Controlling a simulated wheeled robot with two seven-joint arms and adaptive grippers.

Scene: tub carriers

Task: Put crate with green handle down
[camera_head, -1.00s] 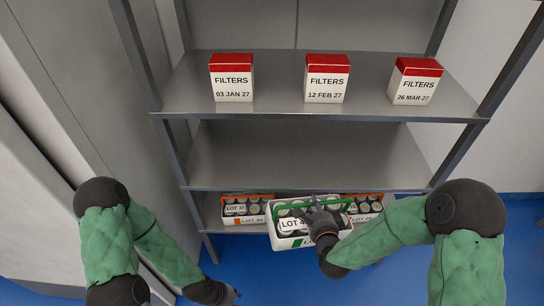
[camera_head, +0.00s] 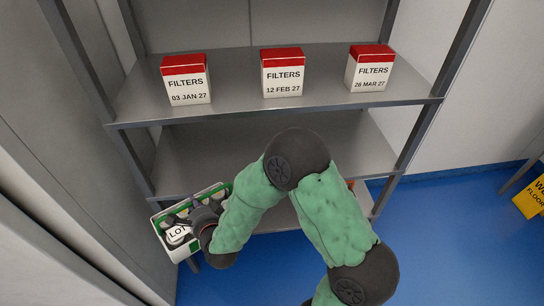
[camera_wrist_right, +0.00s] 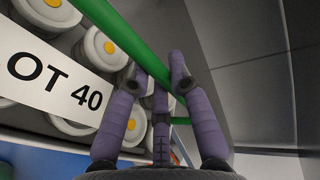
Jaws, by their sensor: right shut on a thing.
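The white crate with the green handle (camera_head: 160,237) hangs tilted at the lower left of the head view, in front of the rack's left post. It carries several white tubs and a label reading "LOT". My right gripper (camera_head: 197,213) is shut on its green handle and hides part of the crate. In the right wrist view the purple fingers (camera_wrist_right: 156,75) close around the green handle (camera_wrist_right: 128,38). The label there reads "OT 40" (camera_wrist_right: 52,75), beside several tubs with yellow centres. My left gripper is not in view.
A grey rack stands ahead; its upper shelf (camera_head: 225,112) bears three red-and-white FILTERS boxes (camera_head: 283,75). The middle shelf (camera_head: 225,150) looks bare where visible. My arm hides much of the lower shelf. A yellow floor sign (camera_head: 533,200) stands far right; blue floor (camera_head: 440,220) is clear.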

